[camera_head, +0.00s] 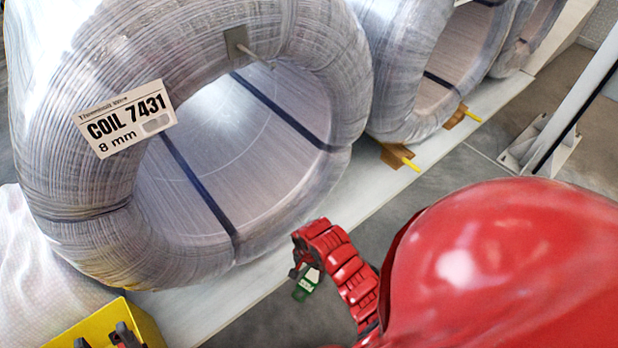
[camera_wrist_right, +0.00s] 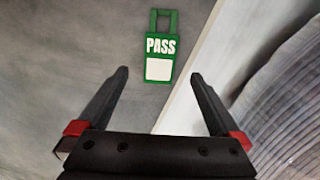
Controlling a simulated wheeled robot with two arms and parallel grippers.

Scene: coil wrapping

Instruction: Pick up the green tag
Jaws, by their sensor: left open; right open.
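The green tag (camera_wrist_right: 160,48) shows in the right wrist view, with a loop at its top, the word PASS and a white panel. It appears against the grey floor, beside the edge of a white beam. My right gripper (camera_wrist_right: 160,74) is open, and the tag appears ahead of its fingertips, roughly between them. In the head view the tag (camera_head: 305,286) is small, just below the dark fingers at the end of my red right arm. What supports the tag cannot be seen. My left gripper is not in view.
A large wrapped wire coil (camera_head: 68,150) with a white label (camera_head: 125,118) lies left of my arm. More coils (camera_head: 395,55) stand behind it along a white beam (camera_head: 350,180) with wooden chocks. A yellow box (camera_head: 75,340) holding dark items is at bottom left. A grey post (camera_head: 570,100) stands at right.

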